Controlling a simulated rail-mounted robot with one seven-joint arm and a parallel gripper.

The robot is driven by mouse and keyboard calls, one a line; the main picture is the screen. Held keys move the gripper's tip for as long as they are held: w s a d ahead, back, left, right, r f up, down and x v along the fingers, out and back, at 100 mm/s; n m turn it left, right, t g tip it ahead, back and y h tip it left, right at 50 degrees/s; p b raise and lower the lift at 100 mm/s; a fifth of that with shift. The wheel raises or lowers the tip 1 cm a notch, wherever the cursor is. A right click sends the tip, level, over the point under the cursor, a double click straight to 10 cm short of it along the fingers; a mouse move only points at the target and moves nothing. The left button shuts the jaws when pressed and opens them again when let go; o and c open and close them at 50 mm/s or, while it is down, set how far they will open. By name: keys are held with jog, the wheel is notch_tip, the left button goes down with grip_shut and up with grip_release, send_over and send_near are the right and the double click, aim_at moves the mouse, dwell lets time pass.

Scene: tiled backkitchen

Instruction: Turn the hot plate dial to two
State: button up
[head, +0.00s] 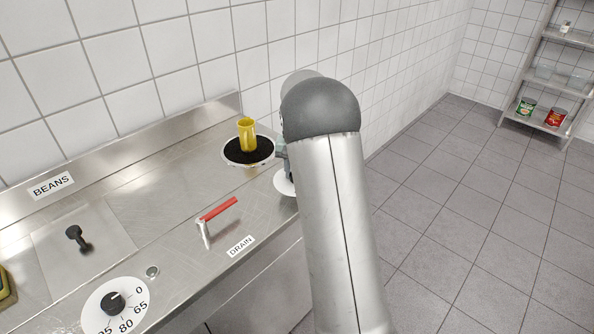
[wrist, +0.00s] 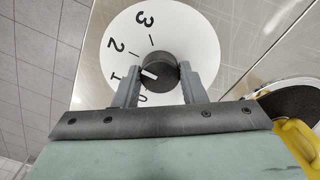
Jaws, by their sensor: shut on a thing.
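The hot plate dial (wrist: 195,32) is a white disc marked 0, 1, 2 and 3 in the wrist view. Its round black knob (wrist: 158,66) has a white pointer mark, which points left, roughly toward the 1. My gripper (wrist: 157,78) is shut on the knob, with one grey finger on each side. The black hot plate (head: 235,154) has a white rim and bears a yellow mug (head: 246,134).
A red-handled drain lever (head: 218,210) stands on the steel counter. Another dial (head: 113,302), marked up to 95, is at the front left. A black-knobbed lid (head: 78,237) lies near the BEANS label. A shelf with cans (head: 555,117) stands far right, beyond open tiled floor.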

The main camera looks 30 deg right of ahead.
jog(key=o, duration=1)
notch_tip(320, 180, up, 18)
jog(key=shift+f, duration=0.25)
